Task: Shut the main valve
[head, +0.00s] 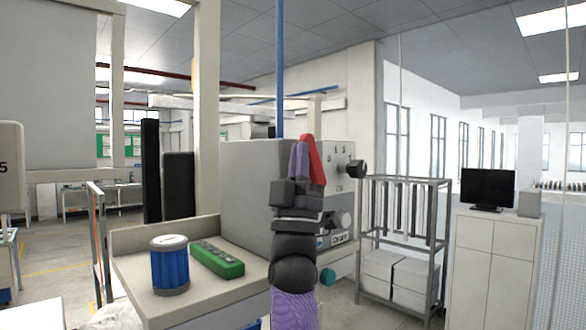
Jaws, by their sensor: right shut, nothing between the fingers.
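A blue vertical pipe (280,70) comes down from the ceiling in the middle of the head view, behind my right gripper. A red lever-like piece (316,160) stands tilted right beside the gripper's fingertips; it looks like a valve handle, but its base is hidden. My right gripper (299,160) has purple fingers pointing up, shut with nothing between them. Its fingers overlap the left edge of the red piece in the picture; I cannot tell whether they touch. My left gripper is not in view.
A large grey machine (245,190) with a black knob (356,169) stands behind the gripper. A bench (215,297) at the left holds a blue canister (170,267) and a green box (217,259). A metal rack (404,186) and a white cabinet (490,262) with a monitor (487,188) stand right.

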